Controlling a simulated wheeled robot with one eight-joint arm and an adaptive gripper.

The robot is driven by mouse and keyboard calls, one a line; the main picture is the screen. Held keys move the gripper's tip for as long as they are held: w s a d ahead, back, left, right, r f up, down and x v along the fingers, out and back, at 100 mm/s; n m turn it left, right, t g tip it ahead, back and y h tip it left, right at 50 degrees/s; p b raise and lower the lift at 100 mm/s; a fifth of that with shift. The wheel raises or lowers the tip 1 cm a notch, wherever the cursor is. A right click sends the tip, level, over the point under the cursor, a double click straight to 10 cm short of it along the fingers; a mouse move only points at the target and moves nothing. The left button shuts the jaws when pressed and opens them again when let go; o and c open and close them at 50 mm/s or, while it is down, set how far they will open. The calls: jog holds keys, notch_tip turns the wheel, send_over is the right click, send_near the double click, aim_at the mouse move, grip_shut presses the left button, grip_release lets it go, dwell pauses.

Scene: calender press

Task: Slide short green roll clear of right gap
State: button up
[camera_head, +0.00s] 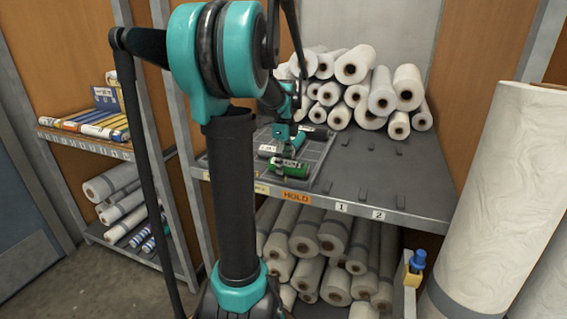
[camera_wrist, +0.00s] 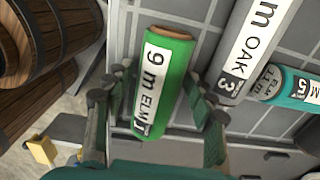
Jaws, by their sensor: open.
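The short green roll (camera_wrist: 178,75) lies in a grey gridded tray (camera_wrist: 180,12), with a white label reading 9 m ELM. In the wrist view it sits between the two fingers of my gripper (camera_wrist: 157,90), which is open. I cannot tell whether either finger touches the roll. In the head view the green roll (camera_head: 287,167) lies near the tray's front edge, below my gripper. A grey roll marked OAK 3 (camera_wrist: 238,55) lies just right of the right finger.
The shelf (camera_head: 350,185) right of the tray is bare except for small dark pegs. Its front edge bears HOLD (camera_head: 296,197), 1 and 2 tags. White rolls (camera_head: 355,65) are stacked behind, with more below. A large white roll (camera_head: 510,190) stands at right.

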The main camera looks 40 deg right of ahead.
jog(key=c, duration=1)
jog(key=shift+w+a+r, duration=0.1)
jog(key=shift+w+a, duration=0.65)
jog(key=shift+w, duration=0.75)
jog(key=shift+w+a+f, duration=0.1)
jog(key=shift+w+a, duration=0.7)
jog(key=shift+w, duration=0.65)
jog(key=shift+w+a+r, duration=0.1)
jog(key=shift+w+a, duration=0.65)
jog(key=shift+w, duration=0.75)
jog(key=shift+w+a, duration=0.45)
jog(key=shift+w, duration=0.45)
jog(key=shift+w+a, duration=0.45)
jog(key=shift+w, duration=0.4)
jog(key=shift+w+a, duration=0.45)
jog(key=shift+w, duration=0.45)
jog(key=o, duration=1.3)
